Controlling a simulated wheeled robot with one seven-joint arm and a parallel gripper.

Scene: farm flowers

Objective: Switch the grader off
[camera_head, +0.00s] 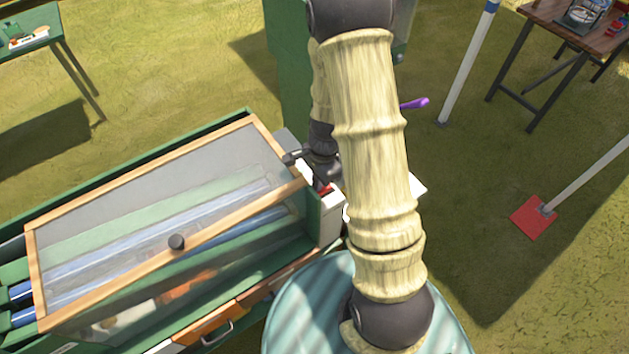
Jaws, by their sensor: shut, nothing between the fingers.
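The grader (100,215) is a long green machine at the lower left, with a clear lid framed in wood and a black knob on it. A grey-white box (330,215) sits at its right end, with a small red part (325,189) on top that looks like a switch. My dark gripper (319,180) is shut and empty, pointing down right at the red part. Whether it touches the red part, and the switch's position, I cannot tell.
A pale teal round surface (290,315) lies below the box. A tall green cabinet (287,70) with a purple handle (415,104) stands behind my arm. A white post (468,65) and a red-footed pole (535,216) stand on the grass at right. Tables stand in both upper corners.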

